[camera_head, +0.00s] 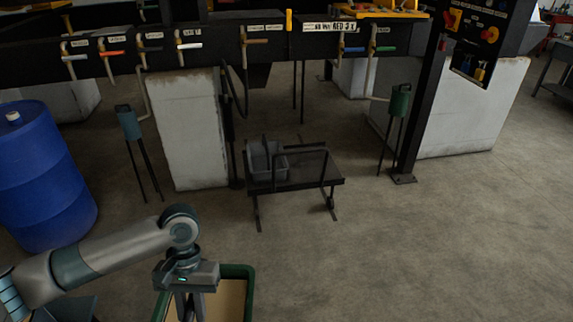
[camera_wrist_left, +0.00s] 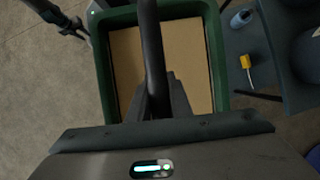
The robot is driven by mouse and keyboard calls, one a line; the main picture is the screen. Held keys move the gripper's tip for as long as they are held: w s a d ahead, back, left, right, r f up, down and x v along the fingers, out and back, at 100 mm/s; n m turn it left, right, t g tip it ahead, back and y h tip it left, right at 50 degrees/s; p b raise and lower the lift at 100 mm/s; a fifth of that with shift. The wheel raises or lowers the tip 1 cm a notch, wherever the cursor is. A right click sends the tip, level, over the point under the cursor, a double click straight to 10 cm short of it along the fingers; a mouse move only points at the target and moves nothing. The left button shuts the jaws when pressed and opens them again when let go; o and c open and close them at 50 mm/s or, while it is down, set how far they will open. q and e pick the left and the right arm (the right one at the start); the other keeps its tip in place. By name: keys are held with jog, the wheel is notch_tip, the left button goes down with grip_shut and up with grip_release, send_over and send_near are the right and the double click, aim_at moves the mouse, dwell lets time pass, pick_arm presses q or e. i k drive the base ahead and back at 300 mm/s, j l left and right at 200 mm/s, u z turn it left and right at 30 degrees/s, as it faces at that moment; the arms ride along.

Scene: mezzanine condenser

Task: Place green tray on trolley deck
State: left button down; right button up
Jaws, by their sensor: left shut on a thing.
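The green tray (camera_head: 251,290) is at the bottom of the head view, cut off by the frame edge. It has a green rim and a tan floor. In the left wrist view the tray (camera_wrist_left: 104,60) lies under my gripper. A dark bar (camera_wrist_left: 152,50) crosses the tray in the wrist view. The low black trolley (camera_head: 318,181) stands ahead, with a grey bin (camera_head: 268,162) on the left part of its deck.
A blue drum (camera_head: 40,175) stands at the left. A pale pier (camera_head: 188,130) is behind the trolley's left side, and a black post (camera_head: 412,120) stands to its right. Open floor lies in front of the trolley. A dark surface holding a bottle (camera_wrist_left: 242,18) is beside the tray.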

aim_at(313, 164)
jog(key=i+u, duration=0.15)
jog(key=i, duration=0.6)
jog(key=i+z, duration=0.25)
jog(key=i, duration=0.5)
jog(key=i+j+z, duration=0.1)
jog(key=i+z, duration=0.2)
jog(key=i, duration=0.45)
jog(key=i+u, duration=0.2)
jog(key=i, duration=0.65)
jog(key=i+l+u, duration=0.15)
jog(key=i, duration=0.75)
jog(key=z, duration=1)
